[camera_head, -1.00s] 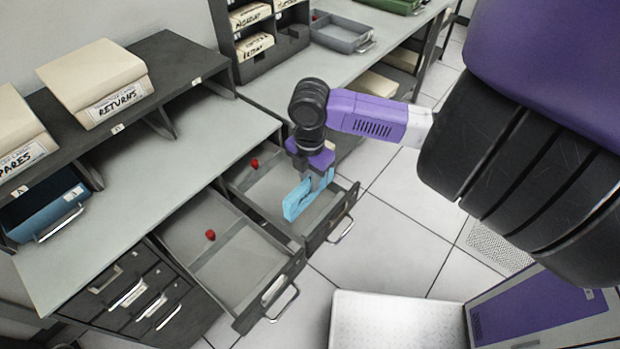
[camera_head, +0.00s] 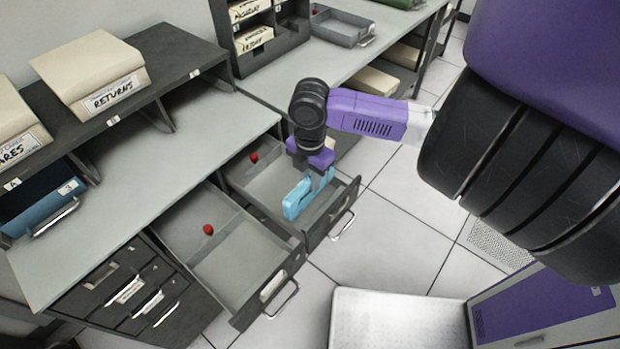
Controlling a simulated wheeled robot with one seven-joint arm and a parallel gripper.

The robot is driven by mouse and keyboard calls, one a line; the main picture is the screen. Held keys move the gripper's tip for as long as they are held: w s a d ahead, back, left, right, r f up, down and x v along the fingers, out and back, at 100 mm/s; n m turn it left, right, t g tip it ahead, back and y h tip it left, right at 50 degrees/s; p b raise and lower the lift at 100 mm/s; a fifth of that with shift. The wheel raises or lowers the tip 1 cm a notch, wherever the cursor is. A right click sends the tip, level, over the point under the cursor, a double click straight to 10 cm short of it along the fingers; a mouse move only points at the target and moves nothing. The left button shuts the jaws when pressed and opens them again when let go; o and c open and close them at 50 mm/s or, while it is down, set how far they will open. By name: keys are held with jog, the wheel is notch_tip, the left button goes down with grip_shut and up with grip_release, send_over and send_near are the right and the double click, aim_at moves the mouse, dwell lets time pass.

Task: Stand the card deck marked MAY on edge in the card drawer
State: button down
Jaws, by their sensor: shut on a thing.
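My gripper (camera_head: 318,180) points down and is shut on a light blue card deck (camera_head: 298,198). The deck is held on edge over the right-hand open drawer (camera_head: 263,187), near its front. I cannot read any marking on the deck, and I cannot tell whether its lower edge touches the drawer floor. A second open drawer (camera_head: 230,262) stands to the left, empty apart from a small red thing (camera_head: 208,229). Another small red thing (camera_head: 254,157) is in the right-hand drawer, near its back.
A grey worktop (camera_head: 150,165) lies behind the drawers. A shelf bears a box marked RETURNS (camera_head: 95,80). A blue tray (camera_head: 40,208) sits under the shelf at left. A grey tray (camera_head: 342,28) stands at the back.

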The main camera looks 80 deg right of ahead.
jog(key=shift+f, duration=0.1)
jog(key=shift+f+b, duration=1.85)
jog(key=shift+f, duration=0.4)
jog(key=c, duration=1.2)
grip_release()
jog(key=shift+o, duration=0.2)
jog(key=shift+r, duration=0.1)
notch_tip(320, 180, up, 8)
jog(key=shift+f, duration=0.15)
